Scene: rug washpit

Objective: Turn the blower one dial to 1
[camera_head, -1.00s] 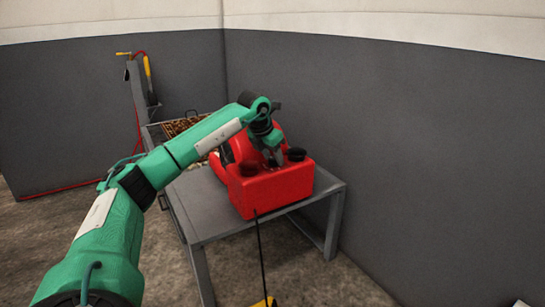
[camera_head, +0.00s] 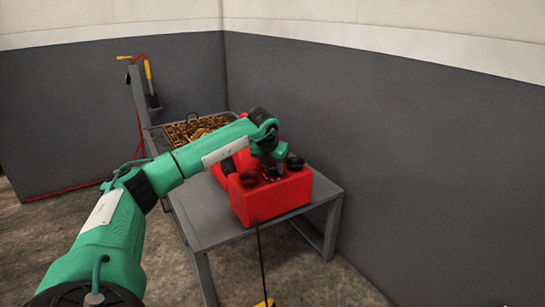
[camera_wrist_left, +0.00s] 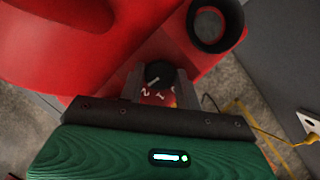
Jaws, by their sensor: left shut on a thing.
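The red blower (camera_head: 270,200) stands on a grey table, with a box-shaped end facing me. My left gripper (camera_head: 272,172) points down at the top of this box, between two black round fittings. In the left wrist view the black dial (camera_wrist_left: 158,73) sits between the two fingers of my left gripper (camera_wrist_left: 159,86), which is shut on it. White numerals, among them a 2 and a 1, show on the red face beside the dial. I cannot tell which one its white mark points at. The gripper hides the dial in the head view. My right gripper is not in view.
Black round fittings (camera_head: 295,162) stand close on both sides of the gripper. A tray of brown pieces (camera_head: 190,130) is behind the blower on the grey table (camera_head: 215,222). A grey wall is close on the right. A dark cable hangs at the table's front.

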